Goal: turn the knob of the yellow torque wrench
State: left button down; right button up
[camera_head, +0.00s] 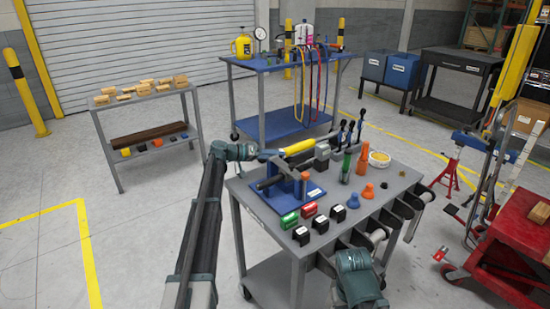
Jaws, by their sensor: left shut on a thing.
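The yellow torque wrench (299,146) lies above the blue fixture plate (313,190) on the grey cart, its yellow handle pointing slightly up to the right. My left gripper (264,155) reaches in from the left at the wrench's left end. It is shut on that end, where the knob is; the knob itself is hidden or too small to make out. My right arm's teal link (357,278) shows at the bottom, but my right gripper is not in view.
The cart top (378,200) carries green, red and black blocks in front, orange cones (368,191), an orange bottle (362,160) and a yellow-white tub (379,160). Black-handled tools stand behind. A blue bench (275,66) and a wood-block shelf (125,102) are farther back.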

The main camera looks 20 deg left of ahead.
pick_arm(q)
jog(key=n+h+b, duration=0.1)
jog(key=n+b, duration=0.1)
jog(key=n, duration=0.1)
jog(key=shift+w+a+f+h+b, duration=0.1)
jog(key=shift+f+h+b, duration=0.2)
jog(key=shift+h+b, duration=0.1)
jog(key=shift+n+h+b, duration=0.8)
jog(key=shift+n+b, duration=0.65)
jog(key=shift+n, duration=0.45)
jog(key=shift+r, duration=0.1)
jog(key=shift+c, duration=1.2)
grip_release()
jog(key=shift+a, duration=0.1)
jog(key=v, duration=1.3)
jog(key=shift+s+a, duration=0.25)
jog(key=shift+s, duration=0.05)
